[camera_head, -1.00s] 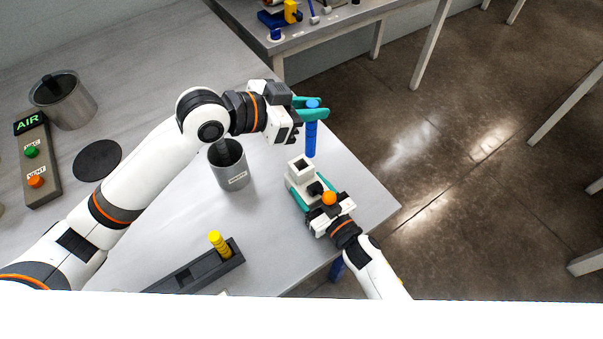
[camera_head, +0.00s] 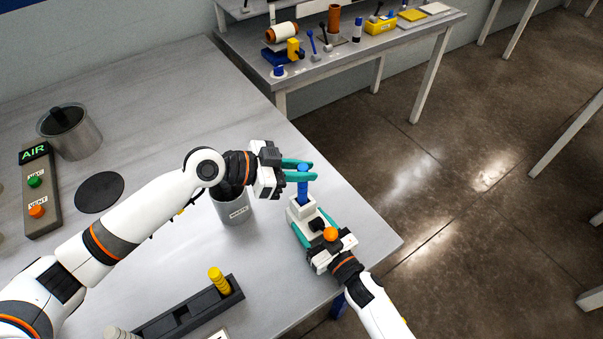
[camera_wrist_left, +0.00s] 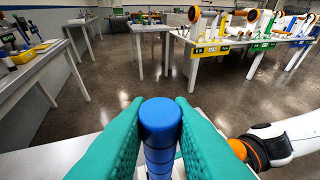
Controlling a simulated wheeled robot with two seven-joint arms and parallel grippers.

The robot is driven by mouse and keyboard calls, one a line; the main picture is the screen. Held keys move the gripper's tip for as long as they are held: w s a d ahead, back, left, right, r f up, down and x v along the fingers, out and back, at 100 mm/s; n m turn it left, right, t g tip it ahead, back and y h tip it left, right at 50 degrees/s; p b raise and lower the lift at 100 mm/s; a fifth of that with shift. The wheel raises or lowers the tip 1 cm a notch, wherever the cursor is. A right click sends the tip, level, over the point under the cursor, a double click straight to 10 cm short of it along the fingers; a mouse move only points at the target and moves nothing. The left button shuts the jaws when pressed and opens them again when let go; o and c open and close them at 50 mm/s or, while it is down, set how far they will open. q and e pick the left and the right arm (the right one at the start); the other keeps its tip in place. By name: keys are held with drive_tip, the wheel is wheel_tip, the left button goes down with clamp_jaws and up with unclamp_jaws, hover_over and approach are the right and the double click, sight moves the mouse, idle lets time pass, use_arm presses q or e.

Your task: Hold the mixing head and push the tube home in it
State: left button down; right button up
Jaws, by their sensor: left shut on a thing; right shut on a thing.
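The blue tube (camera_head: 302,187) stands upright with its lower end at the top opening of the white mixing head (camera_head: 296,213). How deep it sits is hard to tell. My left gripper (camera_head: 301,171), with teal fingers, is shut on the tube near its top. In the left wrist view the blue tube (camera_wrist_left: 160,122) fills the gap between the two teal fingers; its lower part is hidden there. My right gripper (camera_head: 314,232) is shut on the mixing head from the front and holds it near the table's right edge. An orange knob (camera_head: 330,234) shows beside the right gripper.
A grey cup (camera_head: 234,208) stands under my left forearm. A dark rack (camera_head: 190,312) with a yellow piece (camera_head: 219,281) lies in front. An AIR button box (camera_head: 40,190), a black disc (camera_head: 99,192) and a metal pot (camera_head: 70,133) are at left. The table's right edge is close.

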use_arm(q)
drive_tip(key=shift+f, duration=0.65)
drive_tip(key=c, duration=1.3)
unclamp_jaws()
drive_tip(key=shift+f, duration=0.1)
drive_tip(key=v, duration=1.2)
use_arm(e)
drive_tip(key=o, duration=0.9)
